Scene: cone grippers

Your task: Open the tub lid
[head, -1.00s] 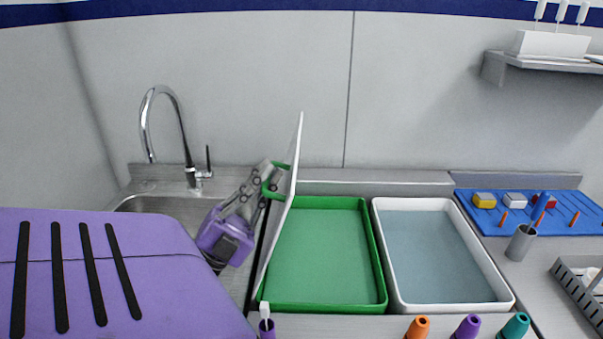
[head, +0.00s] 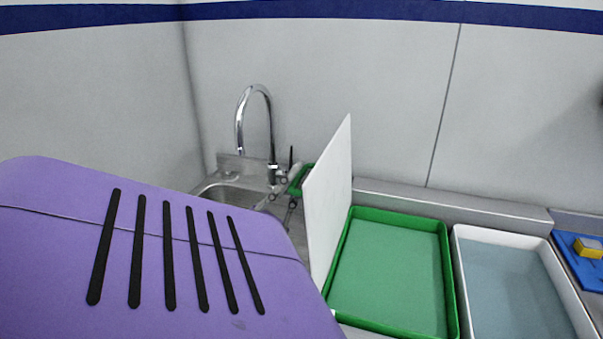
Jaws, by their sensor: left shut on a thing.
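The green tub (head: 448,275) sits on the counter with its inside in plain view. Its white lid (head: 331,200) stands nearly upright along the tub's left side, tilted a little. A green handle (head: 301,180) shows at the lid's far left face. My left gripper (head: 293,180) is shut on this handle, mostly hidden behind the lid and my own purple arm. My right gripper is not in view.
A white tray (head: 459,250) with a blue-grey inside stands right of the tub. A sink (head: 228,196) with a tall faucet (head: 270,130) is behind on the left. A blue board (head: 567,245) with a yellow block (head: 588,246) shows at the right edge.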

